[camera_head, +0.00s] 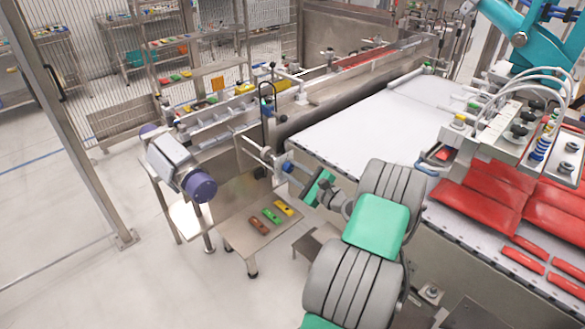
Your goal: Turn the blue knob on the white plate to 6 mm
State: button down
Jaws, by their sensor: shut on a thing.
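The blue knob (288,167) shows as a small blue spot near the middle of the picture, at the end of the conveyor's side frame. A pale plate (277,161) shows just left of it, partly hidden. My gripper (292,172) is at the end of my grey and green arm, which reaches in from the lower right. Its fingertips are at the knob and appear shut on it. The scale marks and the knob's setting are too small to read.
A white conveyor belt (360,125) runs behind my arm. Red packs (485,190) lie at the right under a teal robot (525,35). A low metal table (245,235) holds brown, green and yellow pieces. A motor with a purple end (200,186) stands left. Floor at lower left is clear.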

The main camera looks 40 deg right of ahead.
jog(key=shift+m, duration=0.3)
jog(key=c, duration=1.1)
grip_release()
